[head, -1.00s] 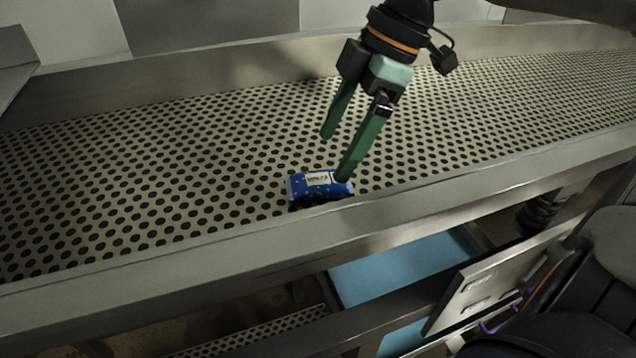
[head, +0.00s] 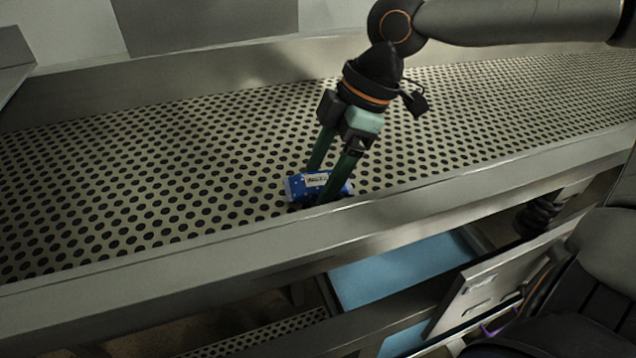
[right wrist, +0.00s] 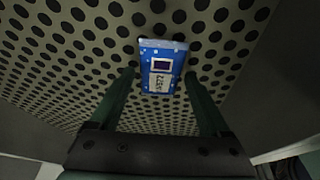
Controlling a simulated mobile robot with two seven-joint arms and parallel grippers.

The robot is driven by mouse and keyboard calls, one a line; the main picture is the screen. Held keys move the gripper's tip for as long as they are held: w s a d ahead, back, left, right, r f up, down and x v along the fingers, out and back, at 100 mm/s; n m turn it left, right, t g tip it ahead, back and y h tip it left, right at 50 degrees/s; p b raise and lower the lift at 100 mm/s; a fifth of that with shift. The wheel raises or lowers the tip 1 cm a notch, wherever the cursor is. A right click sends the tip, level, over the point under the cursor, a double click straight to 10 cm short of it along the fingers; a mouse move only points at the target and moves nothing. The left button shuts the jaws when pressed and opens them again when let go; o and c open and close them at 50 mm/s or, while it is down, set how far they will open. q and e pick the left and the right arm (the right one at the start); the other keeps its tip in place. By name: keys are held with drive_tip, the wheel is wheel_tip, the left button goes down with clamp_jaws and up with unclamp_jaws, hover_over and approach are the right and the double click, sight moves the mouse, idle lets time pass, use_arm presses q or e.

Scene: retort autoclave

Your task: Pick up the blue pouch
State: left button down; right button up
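The blue pouch (head: 298,187), with a pale printed label, lies on the perforated metal tray near its front edge. My right gripper (head: 319,187) is lowered over it, with one green finger on the far side and one on the near side in the head view. In the right wrist view the pouch (right wrist: 162,70) lies between and just ahead of the two open fingers (right wrist: 163,82), with gaps on both sides. The near finger hides part of the pouch in the head view. My left gripper is not in view.
The perforated tray (head: 150,170) is otherwise bare around the pouch. A raised metal front rim (head: 420,190) runs close to the pouch, and a back wall (head: 200,75) stands behind. Blue panels (head: 400,270) show below the tray.

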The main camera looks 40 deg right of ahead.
drive_tip(key=c, duration=1.1)
drive_tip(key=shift+r, duration=0.1)
drive_tip(key=shift+c, duration=0.2)
